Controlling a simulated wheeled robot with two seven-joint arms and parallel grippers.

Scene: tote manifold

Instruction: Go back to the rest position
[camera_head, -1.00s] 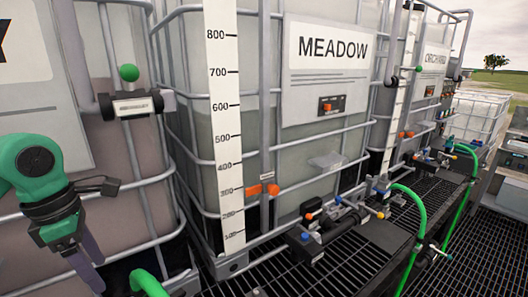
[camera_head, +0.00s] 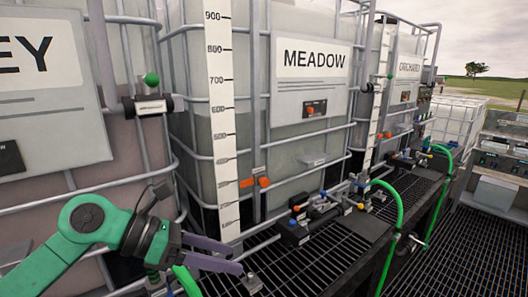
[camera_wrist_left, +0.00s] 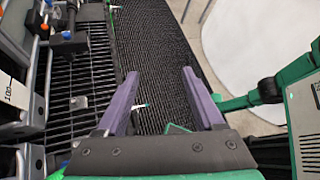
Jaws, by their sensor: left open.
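My left gripper (camera_head: 237,259) is at the lower left of the head view, in front of the caged tanks. Its two purple fingers are apart and point to the right, with nothing between them. In the left wrist view the open fingers (camera_wrist_left: 161,78) point over a dark grated floor. My right gripper does not show in either view.
The MEADOW tank (camera_head: 290,150) stands behind a pipe cage with a white level scale (camera_head: 222,120). Valves (camera_head: 310,212) and a green hose (camera_head: 392,230) sit low on its right. Dark grating (camera_head: 460,250) is open at the lower right.

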